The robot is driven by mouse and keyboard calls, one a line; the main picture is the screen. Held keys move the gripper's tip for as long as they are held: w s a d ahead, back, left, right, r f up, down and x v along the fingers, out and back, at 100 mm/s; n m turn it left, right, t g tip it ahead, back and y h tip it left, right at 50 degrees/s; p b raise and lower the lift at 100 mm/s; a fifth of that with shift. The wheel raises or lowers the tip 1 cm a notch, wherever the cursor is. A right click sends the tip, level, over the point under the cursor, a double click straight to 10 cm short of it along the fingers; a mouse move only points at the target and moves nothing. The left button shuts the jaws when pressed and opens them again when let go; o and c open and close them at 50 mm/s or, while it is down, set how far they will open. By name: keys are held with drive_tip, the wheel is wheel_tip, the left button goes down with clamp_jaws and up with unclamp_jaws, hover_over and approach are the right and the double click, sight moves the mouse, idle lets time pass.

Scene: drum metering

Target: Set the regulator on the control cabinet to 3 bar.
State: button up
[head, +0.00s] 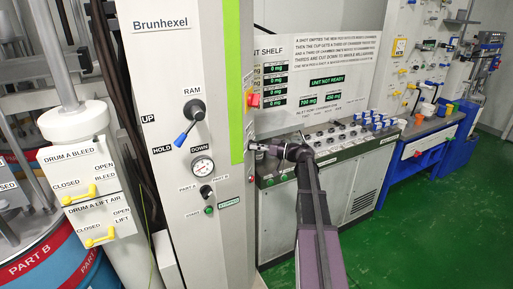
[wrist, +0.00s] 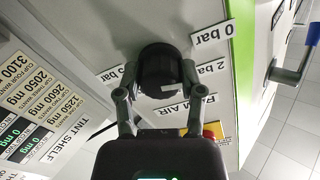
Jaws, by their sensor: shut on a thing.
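The regulator knob (wrist: 158,70) is black and round in the wrist view, on the side face of the grey cabinet. A short pale mark shows on it, at its lower right in the picture, toward the side of the "2 bar" label (wrist: 207,72). A "0 bar" label (wrist: 213,37) is above that. Another bar label (wrist: 116,73) is partly hidden by a finger at left. A "RAM AIR" label (wrist: 188,105) lies below. My gripper (wrist: 157,88) is shut on the knob, a finger on each side. In the head view my gripper (head: 254,146) meets the cabinet's right side; the knob is not clear there.
The Brunhexel cabinet front (head: 180,80) carries a blue-tipped ram lever (head: 187,125) and a gauge (head: 203,167), whose needle is too small to read. A red button (head: 253,100) on yellow is above my gripper. The tint shelf (head: 330,145) stands to the right. Green floor is clear at right.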

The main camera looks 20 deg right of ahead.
drive_tip(key=m, duration=0.4)
drive_tip(key=shift+m, duration=0.3)
drive_tip(key=m, duration=0.3)
drive_tip(key=shift+r+m, duration=0.1)
drive_tip(key=shift+m, duration=0.3)
drive_tip(key=m, duration=0.3)
drive_tip(key=shift+m, duration=0.3)
drive_tip(key=shift+r+m, duration=0.1)
drive_tip(key=shift+m, duration=1.7)
drive_tip(key=o, duration=1.1)
drive_tip(key=shift+a, duration=0.1)
drive_tip(key=shift+o, duration=0.2)
